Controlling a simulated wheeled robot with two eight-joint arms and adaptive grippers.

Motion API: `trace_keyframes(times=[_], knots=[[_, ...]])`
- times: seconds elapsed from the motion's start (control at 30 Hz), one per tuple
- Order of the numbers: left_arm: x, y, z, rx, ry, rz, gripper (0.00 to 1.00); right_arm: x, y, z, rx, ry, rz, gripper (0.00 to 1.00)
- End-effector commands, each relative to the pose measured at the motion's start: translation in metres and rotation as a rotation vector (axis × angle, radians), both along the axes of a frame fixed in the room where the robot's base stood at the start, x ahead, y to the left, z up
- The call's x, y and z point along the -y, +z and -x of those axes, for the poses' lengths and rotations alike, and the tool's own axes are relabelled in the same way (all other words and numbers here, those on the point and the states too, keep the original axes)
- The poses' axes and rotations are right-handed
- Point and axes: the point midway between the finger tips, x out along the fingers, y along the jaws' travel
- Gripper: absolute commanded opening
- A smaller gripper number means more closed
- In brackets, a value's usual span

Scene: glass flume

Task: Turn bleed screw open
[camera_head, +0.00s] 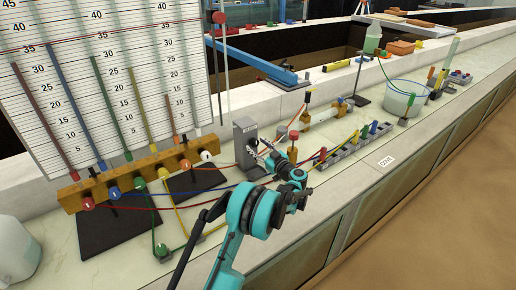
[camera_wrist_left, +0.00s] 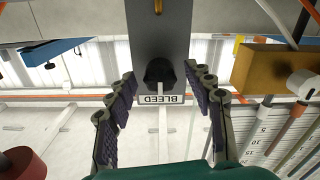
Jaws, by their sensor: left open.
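The grey bleed block (camera_head: 242,132) stands upright on the bench, left of centre in the head view. In the left wrist view, which looks upside down, its grey plate (camera_wrist_left: 160,28) carries a black knob, the bleed screw (camera_wrist_left: 160,73), and a white BLEED label (camera_wrist_left: 162,100). My left gripper (camera_head: 264,154) is open in front of the block. In the left wrist view its two padded fingers (camera_wrist_left: 160,80) stand apart on either side of the knob. I cannot tell whether they touch it. My right gripper is not in view.
A yellow manifold (camera_head: 132,178) with coloured knobs and tubes stands left, before a scaled board (camera_head: 100,75). Red, blue and yellow tubes cross the bench near my arm. A row of coloured connectors (camera_head: 352,142) and a clear bucket (camera_head: 405,98) stand right.

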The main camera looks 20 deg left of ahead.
Motion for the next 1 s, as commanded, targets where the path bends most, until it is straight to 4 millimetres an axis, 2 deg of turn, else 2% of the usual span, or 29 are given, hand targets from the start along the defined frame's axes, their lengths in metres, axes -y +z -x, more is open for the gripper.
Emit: trace_keyframes(times=[0.13, 0.3, 0.33, 0.67, 1.0], knots=[[0.0003, 0.0004, 0.0000, 0.000, 0.000, 0.000, 0.50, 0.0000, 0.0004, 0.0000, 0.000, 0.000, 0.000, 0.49], [0.0005, 0.0003, 0.0001, 0.000, 0.000, 0.000, 0.05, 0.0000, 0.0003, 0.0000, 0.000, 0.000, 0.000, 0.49], [0.0005, 0.0004, 0.0002, 0.000, 0.000, 0.000, 0.04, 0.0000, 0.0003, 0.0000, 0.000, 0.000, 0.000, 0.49], [0.0004, 0.0003, 0.0001, 0.025, 0.000, 0.015, 0.04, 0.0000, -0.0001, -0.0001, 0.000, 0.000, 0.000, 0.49], [0.0006, 0.0004, -0.0004, 0.202, 0.000, 0.119, 0.04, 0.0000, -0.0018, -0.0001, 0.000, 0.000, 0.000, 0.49]])
